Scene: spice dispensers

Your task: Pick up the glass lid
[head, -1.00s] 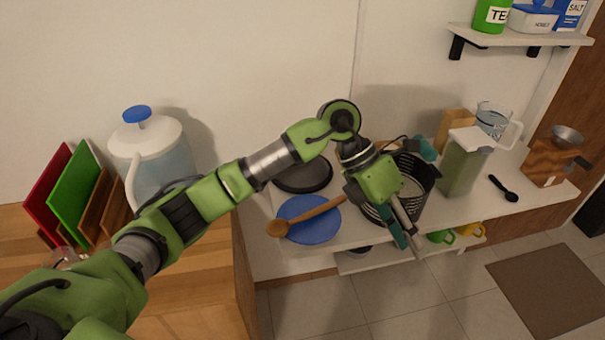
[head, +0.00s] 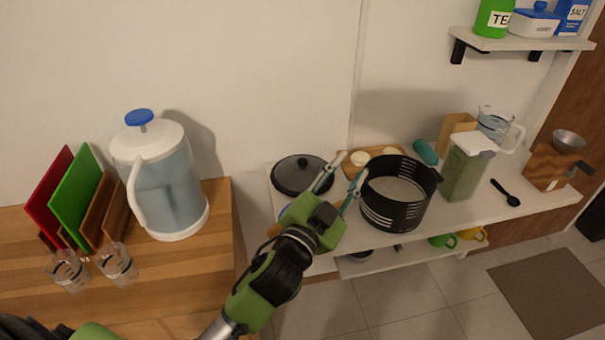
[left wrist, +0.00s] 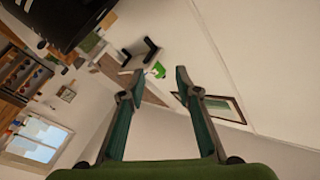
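The glass lid (head: 302,174), a dark round disc with a small knob, lies flat on the white counter, left of the black pot. My left gripper (head: 350,170) is open and empty, its two fingers spread and pointing up and away. In the head view its fingertips show just right of the lid, between the lid and the pot; the gap in depth is hard to tell. The left wrist view also shows both fingers (left wrist: 152,82) apart with nothing between them; I cannot see the lid there. My right gripper is not in view.
The black pot (head: 398,196) stands close to the right of my left gripper. A blue plate and a wooden spoon are mostly hidden behind it. A wooden tray (head: 352,170) with small items lies behind. A water dispenser (head: 165,185) stands left on the wooden counter.

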